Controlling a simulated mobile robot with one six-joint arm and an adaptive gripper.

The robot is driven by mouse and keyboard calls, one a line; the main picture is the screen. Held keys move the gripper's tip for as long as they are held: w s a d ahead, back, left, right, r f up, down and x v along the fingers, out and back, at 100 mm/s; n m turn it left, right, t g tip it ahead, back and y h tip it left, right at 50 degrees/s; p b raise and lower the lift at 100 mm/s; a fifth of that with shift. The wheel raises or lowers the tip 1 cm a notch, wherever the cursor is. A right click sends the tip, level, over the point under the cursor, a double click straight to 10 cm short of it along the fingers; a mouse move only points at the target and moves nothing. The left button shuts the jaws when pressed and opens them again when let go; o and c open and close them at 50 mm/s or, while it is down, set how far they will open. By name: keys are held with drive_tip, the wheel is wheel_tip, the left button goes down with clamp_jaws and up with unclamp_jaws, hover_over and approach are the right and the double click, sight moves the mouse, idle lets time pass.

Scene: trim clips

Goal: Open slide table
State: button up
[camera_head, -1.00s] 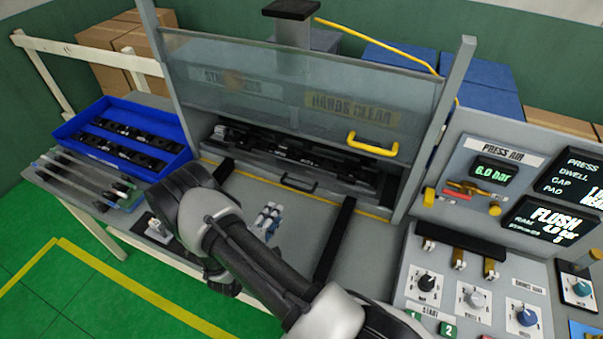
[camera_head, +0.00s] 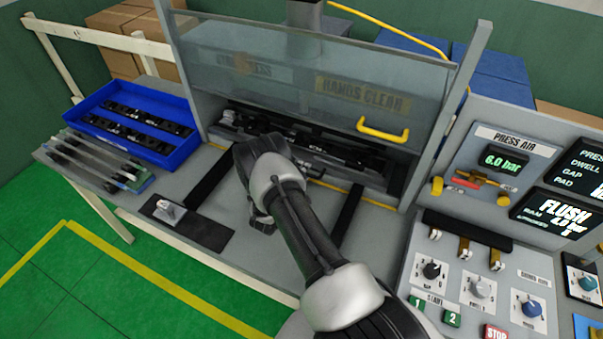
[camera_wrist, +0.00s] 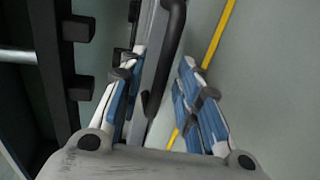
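The slide table (camera_head: 330,160) is a grey and black carriage low in the press opening, behind the raised clear guard. Its dark bar handle (camera_wrist: 172,55) shows in the wrist view. My gripper (camera_wrist: 160,95) has its blue and white fingers spread apart, with the handle showing between them. I cannot tell whether either finger touches it. In the head view my wrist hides the fingers and part of the slide table's front.
The clear guard (camera_head: 300,75) has a yellow handle (camera_head: 383,131). Black rails (camera_head: 347,212) run along the bench top. A blue tray of dark parts (camera_head: 135,128) stands left. A control panel (camera_head: 480,270) stands right. A dark plate with a grey clip (camera_head: 170,210) lies front left.

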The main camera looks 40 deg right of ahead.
drive_tip(key=shift+w+d, duration=0.15)
drive_tip(key=shift+d, duration=0.15)
drive_tip(key=shift+c, duration=0.3)
clamp_jaws()
idle(0.3)
